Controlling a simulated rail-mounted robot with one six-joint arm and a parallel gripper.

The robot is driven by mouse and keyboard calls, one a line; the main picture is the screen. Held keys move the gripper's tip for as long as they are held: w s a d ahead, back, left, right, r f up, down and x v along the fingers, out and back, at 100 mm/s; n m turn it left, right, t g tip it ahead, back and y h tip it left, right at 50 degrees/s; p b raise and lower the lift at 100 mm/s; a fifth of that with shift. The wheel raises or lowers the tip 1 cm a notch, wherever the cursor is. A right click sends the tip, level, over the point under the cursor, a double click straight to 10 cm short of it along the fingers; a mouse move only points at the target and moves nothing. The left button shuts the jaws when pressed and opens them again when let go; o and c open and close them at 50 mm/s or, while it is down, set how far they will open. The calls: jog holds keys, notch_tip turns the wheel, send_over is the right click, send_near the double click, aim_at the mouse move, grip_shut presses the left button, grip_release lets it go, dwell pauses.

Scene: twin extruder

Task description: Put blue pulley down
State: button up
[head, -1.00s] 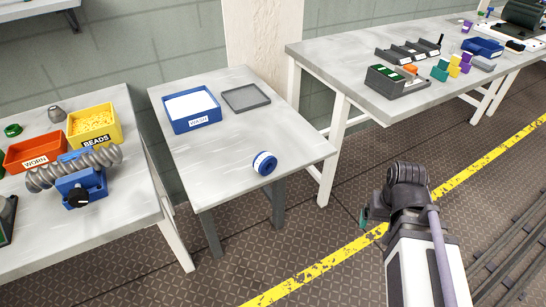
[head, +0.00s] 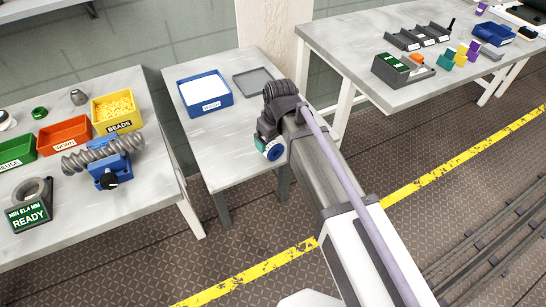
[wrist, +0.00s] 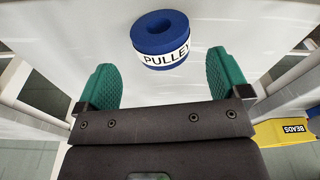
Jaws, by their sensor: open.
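The blue pulley (wrist: 160,33), a ring with a centre hole and a white label reading PULLEY, is at the small middle table (head: 222,165). In the head view the pulley (head: 274,153) is partly hidden by my gripper. My gripper (wrist: 161,68) is open, its two teal fingers wide apart. In the wrist view the pulley lies ahead of the fingertips, roughly centred between them, with no finger seen touching it. In the head view my gripper (head: 263,144) is over the right side of the table.
A blue bin with white contents (head: 204,109) and a flat grey tray (head: 254,82) stand at the table's back. The left table holds a yellow bead bin (head: 118,128), an orange bin (head: 64,146) and a metal screw on a blue stand (head: 108,166).

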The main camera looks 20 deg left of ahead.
aim_at(274, 144)
notch_tip(274, 144, down, 6)
jog(key=b, duration=0.5)
jog(key=shift+a+r, duration=0.15)
jog(key=shift+r, duration=0.35)
jog(key=shift+c, duration=0.2)
jog(key=shift+r, duration=0.1)
jog(key=c, duration=1.2)
